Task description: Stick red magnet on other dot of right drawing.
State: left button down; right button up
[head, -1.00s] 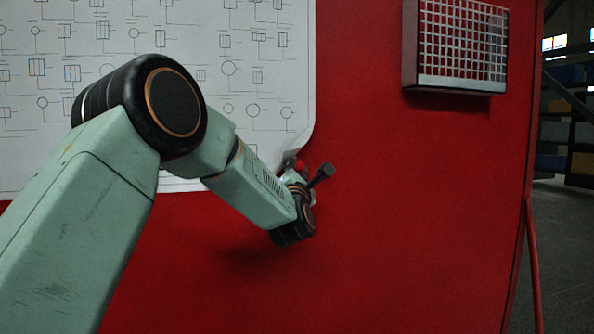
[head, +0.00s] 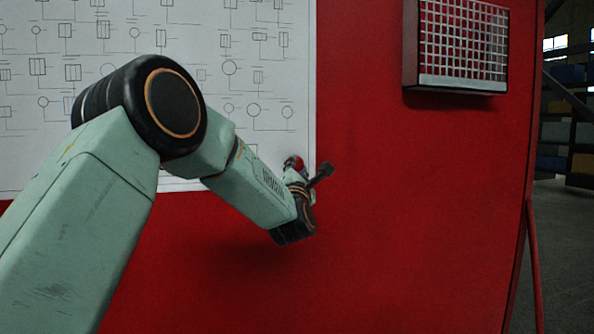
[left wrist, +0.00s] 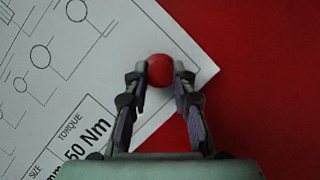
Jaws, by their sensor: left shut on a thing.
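The right drawing (head: 230,60) is a white sheet with line symbols on the red board, partly hidden behind my left arm. In the left wrist view its corner (left wrist: 190,85) lies flat, with a printed table reading "TORQUE" and "50 Nm". The red magnet (left wrist: 160,70) is round and sits between the fingertips of my left gripper (left wrist: 161,78), which is shut on it. The magnet covers a spot near the sheet's corner; no dot shows there. In the head view the magnet (head: 298,163) and left gripper (head: 294,168) are at the sheet's lower right corner. My right gripper is not in view.
Shelving (head: 565,110) stands beyond the board's right edge.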

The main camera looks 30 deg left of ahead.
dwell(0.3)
pick_arm(q)
jog(key=c, duration=1)
grip_release()
jog(key=shift+c, duration=0.2)
jog(key=v, duration=1.2)
